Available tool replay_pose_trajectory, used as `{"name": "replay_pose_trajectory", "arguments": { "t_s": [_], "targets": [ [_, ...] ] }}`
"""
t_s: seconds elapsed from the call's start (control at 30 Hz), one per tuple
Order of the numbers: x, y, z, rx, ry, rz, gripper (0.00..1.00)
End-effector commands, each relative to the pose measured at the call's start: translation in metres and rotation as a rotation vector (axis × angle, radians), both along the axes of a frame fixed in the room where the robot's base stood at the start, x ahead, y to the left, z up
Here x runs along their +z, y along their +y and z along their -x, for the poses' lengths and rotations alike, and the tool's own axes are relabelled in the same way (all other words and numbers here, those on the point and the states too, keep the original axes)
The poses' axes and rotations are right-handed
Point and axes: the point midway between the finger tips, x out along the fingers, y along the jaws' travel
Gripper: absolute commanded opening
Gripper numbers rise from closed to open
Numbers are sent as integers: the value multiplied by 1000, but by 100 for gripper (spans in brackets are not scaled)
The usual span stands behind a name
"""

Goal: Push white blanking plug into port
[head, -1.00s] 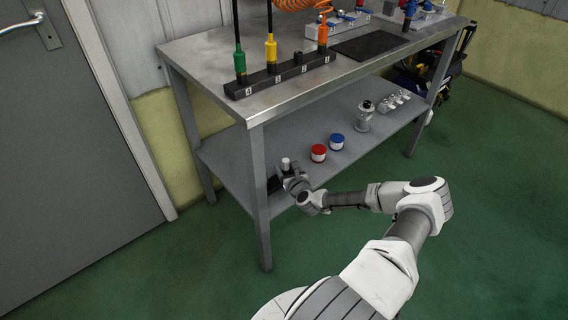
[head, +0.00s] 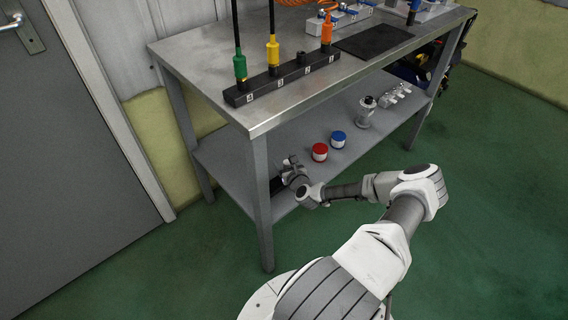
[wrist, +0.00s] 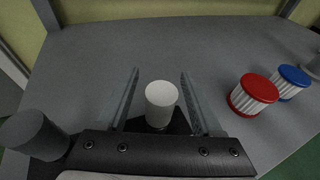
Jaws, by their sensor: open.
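The white blanking plug (wrist: 161,98) stands upright between the two fingers in the wrist view, with a gap on each side. My gripper (wrist: 160,73) is open around it and does not visibly touch it. In the head view my gripper (head: 291,163) is over the lower shelf, behind the table's near leg, and I cannot make out the plug there. The black port block (head: 282,77) lies on the table top. Green, yellow and orange connectors stand in three of its ports; the port marked 2 (head: 303,58) has only a short black stub.
A metal fitting (head: 366,112) is farther right. The table top overhangs the shelf. A dark cylinder (wrist: 35,135) shows at the wrist view's lower left.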

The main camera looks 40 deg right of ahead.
Motion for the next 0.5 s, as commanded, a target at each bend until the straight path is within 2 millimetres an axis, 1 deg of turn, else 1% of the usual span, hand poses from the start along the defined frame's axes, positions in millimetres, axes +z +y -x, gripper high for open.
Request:
{"name": "replay_pose_trajectory", "arguments": {
  "t_s": [0.27, 0.4, 0.47, 0.5],
  "targets": [
    [0, 0, 1, -1, 0, 0, 67],
    [0, 0, 0, 0, 0, 0, 42],
    [0, 0, 0, 0, 0, 0, 31],
    [0, 0, 0, 0, 0, 0, 24]
  ]
}}
